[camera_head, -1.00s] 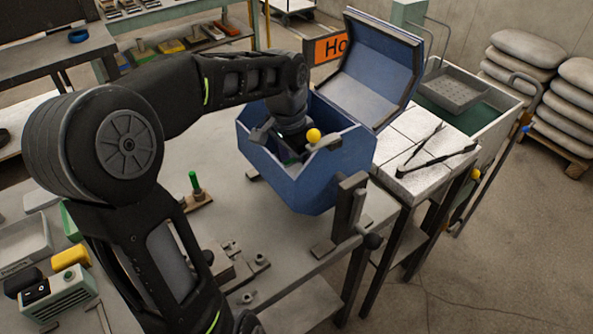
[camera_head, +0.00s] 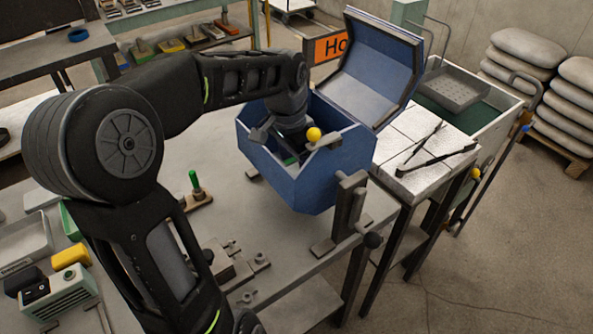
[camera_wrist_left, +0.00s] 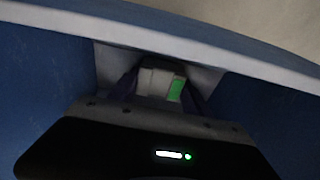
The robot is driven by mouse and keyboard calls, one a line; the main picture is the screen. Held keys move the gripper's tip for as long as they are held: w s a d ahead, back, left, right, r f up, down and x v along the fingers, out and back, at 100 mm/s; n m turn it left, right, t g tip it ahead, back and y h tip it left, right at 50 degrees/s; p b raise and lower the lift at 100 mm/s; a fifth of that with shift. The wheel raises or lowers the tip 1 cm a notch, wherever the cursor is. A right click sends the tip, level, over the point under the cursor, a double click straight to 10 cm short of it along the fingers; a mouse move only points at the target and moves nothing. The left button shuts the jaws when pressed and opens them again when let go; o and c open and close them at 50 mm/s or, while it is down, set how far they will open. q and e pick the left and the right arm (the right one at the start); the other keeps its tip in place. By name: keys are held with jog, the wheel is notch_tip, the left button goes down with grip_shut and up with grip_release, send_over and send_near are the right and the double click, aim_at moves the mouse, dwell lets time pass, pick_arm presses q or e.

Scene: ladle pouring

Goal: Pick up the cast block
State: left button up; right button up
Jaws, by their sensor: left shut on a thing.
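My left gripper (camera_head: 291,148) reaches down inside an open blue box (camera_head: 318,185) on the workbench. In the left wrist view, the fingers of my left gripper (camera_wrist_left: 160,95) are shut on a light grey block with a green patch, which I take as the cast block (camera_wrist_left: 152,80). It is low between the blue walls, and its lower part is hidden by the gripper body. In the head view the block is mostly hidden by the gripper and the box walls. My right gripper is not in view.
The box's hinged lid (camera_head: 372,70) stands open at the back right. A yellow ball (camera_head: 313,134) is at the box's opening. Tongs (camera_head: 435,158) lie on pale slabs to the right. A green-handled tool (camera_head: 196,188) stands left.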

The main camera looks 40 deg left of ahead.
aim_at(296, 167)
pick_arm(q)
jog(key=c, duration=0.9)
jog(key=shift+c, duration=0.2)
notch_tip(296, 167, up, 10)
dwell(0.5)
